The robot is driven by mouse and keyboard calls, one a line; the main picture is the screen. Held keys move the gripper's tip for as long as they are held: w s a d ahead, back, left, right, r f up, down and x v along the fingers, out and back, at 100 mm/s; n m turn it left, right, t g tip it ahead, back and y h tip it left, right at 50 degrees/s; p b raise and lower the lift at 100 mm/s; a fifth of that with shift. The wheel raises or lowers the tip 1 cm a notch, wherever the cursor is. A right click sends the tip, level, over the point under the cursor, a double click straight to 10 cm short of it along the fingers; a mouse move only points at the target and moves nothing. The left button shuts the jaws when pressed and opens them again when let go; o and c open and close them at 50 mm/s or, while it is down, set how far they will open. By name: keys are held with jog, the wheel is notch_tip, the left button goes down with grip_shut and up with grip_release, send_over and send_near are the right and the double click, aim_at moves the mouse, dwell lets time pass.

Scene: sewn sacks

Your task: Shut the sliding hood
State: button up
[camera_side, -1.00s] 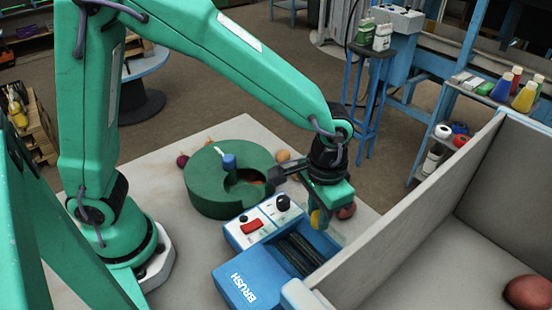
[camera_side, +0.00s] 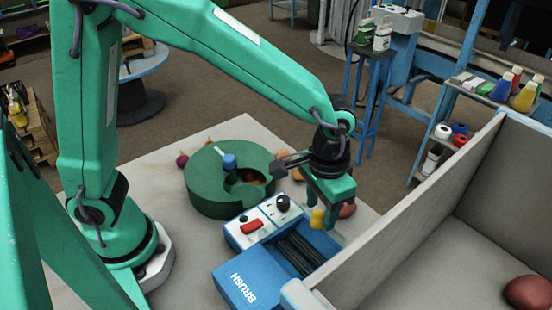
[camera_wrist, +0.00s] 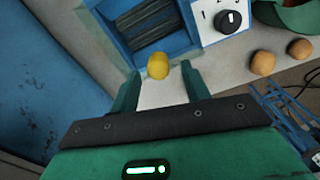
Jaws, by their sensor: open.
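The blue brush machine (camera_side: 252,282) stands on the table, its dark rollers (camera_side: 300,254) exposed in an open bay; they also show at the top of the wrist view (camera_wrist: 148,22). I cannot tell clearly which blue part is the sliding hood. A yellow knob-like piece (camera_wrist: 157,66) is at the near blue edge of the bay in the wrist view. My gripper (camera_side: 322,220) is open at the machine's far end in the side view, pointing down. In the wrist view its fingertips (camera_wrist: 160,73) are on either side of the yellow piece, with gaps visible.
A green round container (camera_side: 215,200) with a blue knob stands behind the machine. A red switch (camera_side: 251,226) and black dial (camera_side: 283,202) are on the machine's panel. Brown round vegetables (camera_wrist: 262,62) lie nearby. A tall-walled bin (camera_side: 400,240) is close at the right.

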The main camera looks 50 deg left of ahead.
jog(key=shift+r, duration=3.35)
jog(key=shift+a+r, duration=0.3)
jog(key=shift+a, duration=0.2)
jog(key=s+a+r+n+t, duration=0.1)
jog(key=s+a, duration=0.4)
jog(key=a, duration=0.5)
jog(key=s+a+r+n+t, duration=0.1)
jog(key=s+a+r+t, duration=0.3)
jog(key=a, duration=0.6)
jog(key=shift+s+a+n+t, duration=0.25)
jog(key=shift+s+n+t, duration=0.05)
jog(key=shift+s, duration=0.5)
jog(key=shift+r, duration=0.1)
